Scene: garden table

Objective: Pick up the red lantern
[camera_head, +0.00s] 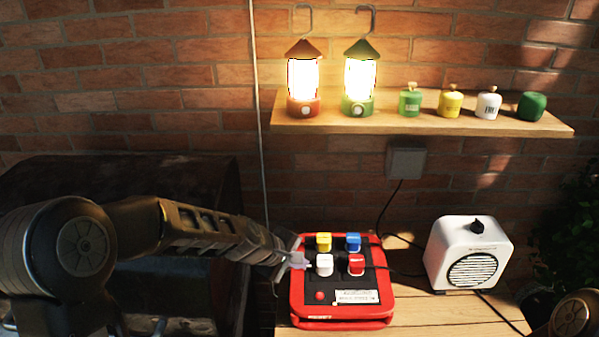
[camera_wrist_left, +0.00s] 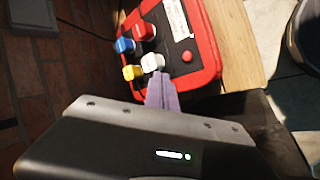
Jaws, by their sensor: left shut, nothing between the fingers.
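The red lantern (camera_head: 304,80) stands upright and lit at the left end of the wooden shelf, with a grey hook above it. A green lantern (camera_head: 358,79), also lit, stands to its right. My left gripper (camera_head: 302,261) is shut and empty, well below the red lantern. Its tips are close to the white knob (camera_head: 324,265) on a red control box; I cannot tell whether they touch. In the left wrist view, the shut fingers (camera_wrist_left: 161,88) point at the white knob (camera_wrist_left: 152,62). The right gripper is not in view.
The red box (camera_head: 342,318) also bears yellow, blue and red knobs and sits on a wooden table (camera_head: 430,318). A white heater (camera_head: 468,252) stands to the right. Several small canisters line the shelf (camera_head: 420,127). A dark barrel-like object (camera_head: 120,180) stands at left.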

